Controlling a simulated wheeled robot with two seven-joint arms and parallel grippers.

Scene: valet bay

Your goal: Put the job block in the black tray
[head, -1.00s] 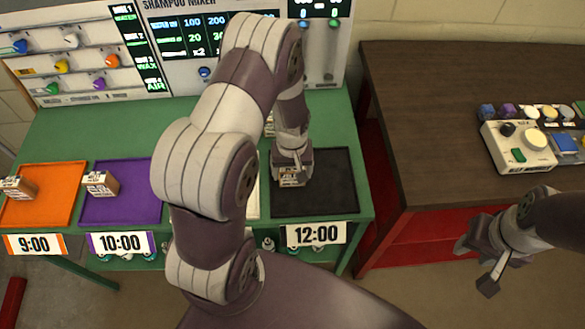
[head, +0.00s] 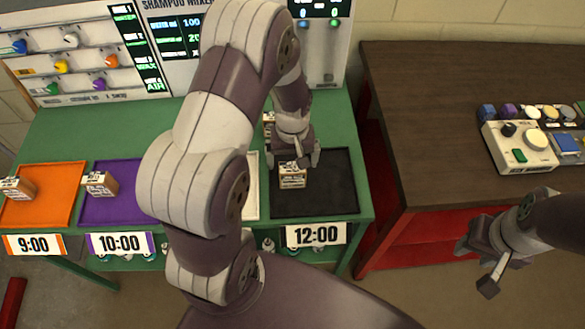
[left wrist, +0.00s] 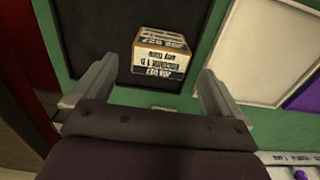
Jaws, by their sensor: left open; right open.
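The job block (head: 293,176), a small tan box with a printed white label, rests in the left part of the black tray (head: 333,185). In the left wrist view the job block (left wrist: 161,53) sits on the floor of the black tray (left wrist: 100,35), near the tray's edge. My left gripper (head: 297,160) is just above and behind the block. Its fingers (left wrist: 145,92) are spread apart, with the block beyond them and not held. My right gripper (head: 478,262) is open and empty at the lower right, away from the tables.
An orange tray (head: 55,205) and a purple tray (head: 125,205) each hold a similar box. A white tray (left wrist: 235,45) lies beside the black one, partly hidden by my arm. A dark wooden table (head: 430,130) with a control box (head: 515,148) stands right.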

